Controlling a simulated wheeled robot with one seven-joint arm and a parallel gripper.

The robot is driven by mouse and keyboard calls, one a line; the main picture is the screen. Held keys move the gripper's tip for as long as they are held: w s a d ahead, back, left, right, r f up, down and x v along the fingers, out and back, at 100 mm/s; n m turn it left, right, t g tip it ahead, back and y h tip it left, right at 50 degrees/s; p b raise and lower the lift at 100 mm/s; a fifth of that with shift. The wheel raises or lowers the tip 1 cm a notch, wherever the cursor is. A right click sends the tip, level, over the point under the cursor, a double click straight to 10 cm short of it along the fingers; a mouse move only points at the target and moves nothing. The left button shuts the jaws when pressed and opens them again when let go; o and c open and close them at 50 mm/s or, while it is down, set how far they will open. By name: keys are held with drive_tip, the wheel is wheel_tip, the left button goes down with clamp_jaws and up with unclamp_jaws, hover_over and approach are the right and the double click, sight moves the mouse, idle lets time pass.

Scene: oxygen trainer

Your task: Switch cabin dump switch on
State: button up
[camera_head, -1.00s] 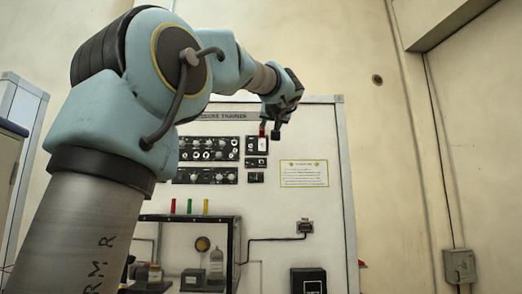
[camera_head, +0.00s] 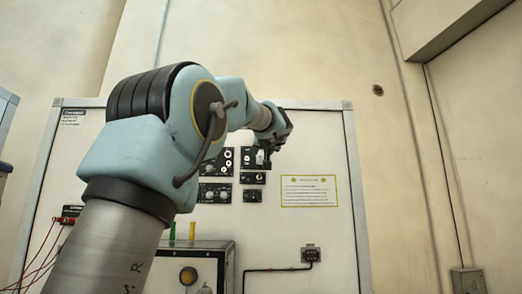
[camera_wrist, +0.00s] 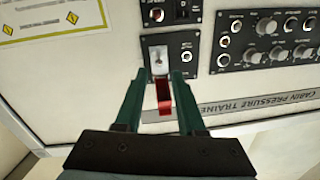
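A small black switch plate (camera_wrist: 186,58) with a light square inset and a metal toggle (camera_wrist: 158,62) fills the middle of the wrist view, where the trainer's lettering is upside down. A red guard (camera_wrist: 164,96) stands out from the plate, apparently swung open and clear of the toggle. My gripper (camera_wrist: 161,76) has its two green fingers apart, one on each side of the toggle and guard. Whether either finger touches them I cannot tell. In the head view my gripper (camera_head: 268,157) is in front of the switch plate (camera_head: 249,155) and partly covers it. The switch's label is unreadable.
The wrist view shows a knob panel (camera_wrist: 268,38) at right, another small switch panel (camera_wrist: 170,12) at the top edge and a yellow-bordered notice (camera_wrist: 55,18) at left. In the head view, a lower cabinet (camera_head: 212,248) stands out below the panels.

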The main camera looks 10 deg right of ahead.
sight(261, 157)
drive_tip(key=shift+w+d+p, duration=0.15)
drive_tip(key=shift+w+p, duration=0.4)
drive_tip(key=shift+w, duration=0.6)
drive_tip(key=shift+w+d+p, duration=0.1)
drive_tip(key=shift+w+p, duration=0.4)
drive_tip(key=shift+w, duration=0.65)
clamp_jaws()
